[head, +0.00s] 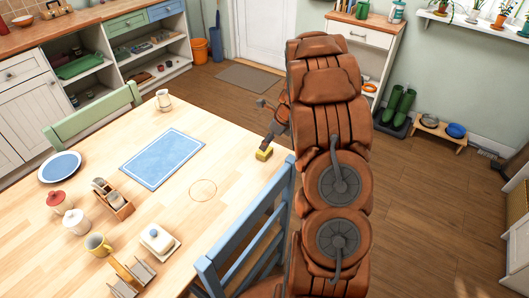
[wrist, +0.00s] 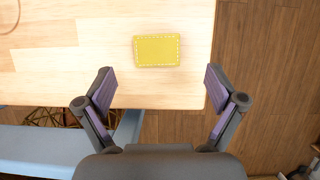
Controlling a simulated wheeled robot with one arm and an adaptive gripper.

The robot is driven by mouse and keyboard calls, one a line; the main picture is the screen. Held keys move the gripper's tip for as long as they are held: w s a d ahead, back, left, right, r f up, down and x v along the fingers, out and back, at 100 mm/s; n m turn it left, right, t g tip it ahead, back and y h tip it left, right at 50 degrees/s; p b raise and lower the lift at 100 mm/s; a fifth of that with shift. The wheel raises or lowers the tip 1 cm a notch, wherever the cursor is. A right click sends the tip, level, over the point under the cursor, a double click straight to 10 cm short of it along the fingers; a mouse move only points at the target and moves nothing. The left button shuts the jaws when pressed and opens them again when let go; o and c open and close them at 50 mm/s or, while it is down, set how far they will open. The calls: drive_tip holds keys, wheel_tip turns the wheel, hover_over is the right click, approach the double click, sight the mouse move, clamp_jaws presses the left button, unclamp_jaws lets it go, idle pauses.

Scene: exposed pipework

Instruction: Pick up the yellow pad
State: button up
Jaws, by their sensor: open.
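The yellow pad (head: 264,154) lies on the wooden table (head: 230,165), close to its right-hand corner. In the wrist view the pad (wrist: 157,50) is a flat yellow rectangle with a pale stitched border, fully visible. My gripper (wrist: 158,75) is open and empty, its two purple-lined fingers spread wider than the pad. The pad shows between and just beyond the fingertips, touching neither. In the head view my gripper (head: 265,120) is near that corner, partly hidden by my arm; its exact height above the pad is hard to tell.
A blue chair (head: 245,240) stands against the near table edge, close to my arm. A blue placemat (head: 162,158) lies left of the pad. The tabletop around the pad is clear.

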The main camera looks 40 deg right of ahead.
drive_tip(key=shift+s+p+x, duration=0.1)
drive_tip(key=shift+p+x, duration=0.3)
drive_tip(key=shift+x, duration=1.15)
drive_tip(key=shift+s+p+x, duration=0.15)
drive_tip(key=shift+p+x, duration=0.2)
drive_tip(key=shift+x, duration=1.15)
drive_tip(key=shift+a+f, duration=0.1)
drive_tip(key=c, duration=1)
